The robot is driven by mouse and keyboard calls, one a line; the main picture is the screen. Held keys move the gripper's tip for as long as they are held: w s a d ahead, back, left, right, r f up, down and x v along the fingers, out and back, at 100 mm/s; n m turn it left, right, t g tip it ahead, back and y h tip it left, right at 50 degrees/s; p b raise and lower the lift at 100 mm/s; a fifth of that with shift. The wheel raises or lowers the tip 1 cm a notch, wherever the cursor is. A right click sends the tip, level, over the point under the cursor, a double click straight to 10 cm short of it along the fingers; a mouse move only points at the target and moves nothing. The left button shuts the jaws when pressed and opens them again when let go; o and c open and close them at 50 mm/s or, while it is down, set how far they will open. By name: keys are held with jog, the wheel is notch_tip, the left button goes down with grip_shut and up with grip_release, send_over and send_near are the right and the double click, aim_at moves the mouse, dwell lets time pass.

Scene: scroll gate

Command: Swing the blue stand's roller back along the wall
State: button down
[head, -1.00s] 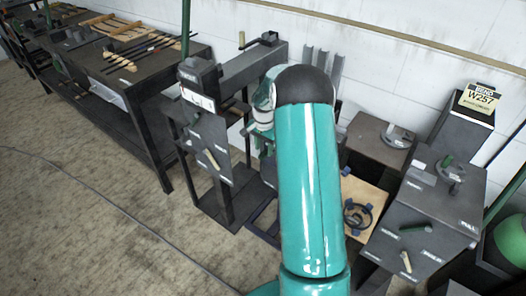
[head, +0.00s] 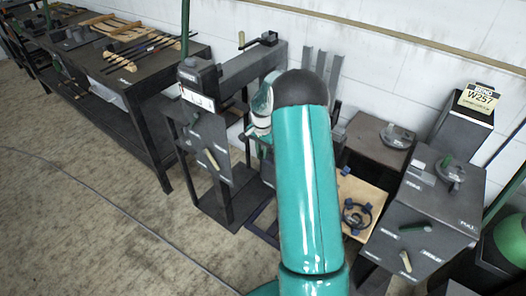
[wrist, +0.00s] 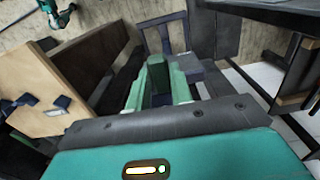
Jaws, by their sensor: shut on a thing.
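My gripper (wrist: 157,88) shows in the wrist view with its two pale green fingers shut on a dark green grip (wrist: 157,70). In the head view my teal arm reaches toward the wall and covers the fingers and the grip. A dark blue stand's frame (wrist: 165,35) rises just beyond the fingers in the wrist view. Part of its base (head: 262,224) shows on the floor left of my arm in the head view. The roller cannot be made out clearly, and I cannot tell how the grip joins it.
A dark stand with a labelled panel (head: 211,150) is close left of my arm. A bench with rods (head: 130,62) stands farther left. A wooden board (head: 361,200) and a dark cabinet (head: 425,215) are at right. The floor at front left is clear except for a cable.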

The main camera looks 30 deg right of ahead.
jog(key=w+m, duration=0.4)
jog(key=w, duration=0.3)
jog(key=shift+a, duration=0.4)
jog(key=c, duration=1.2)
grip_release()
jog(key=shift+w, duration=0.1)
jog(key=shift+c, duration=0.2)
notch_tip(320, 180, up, 14)
jog(key=shift+f, duration=0.1)
jog(key=shift+c, duration=0.4)
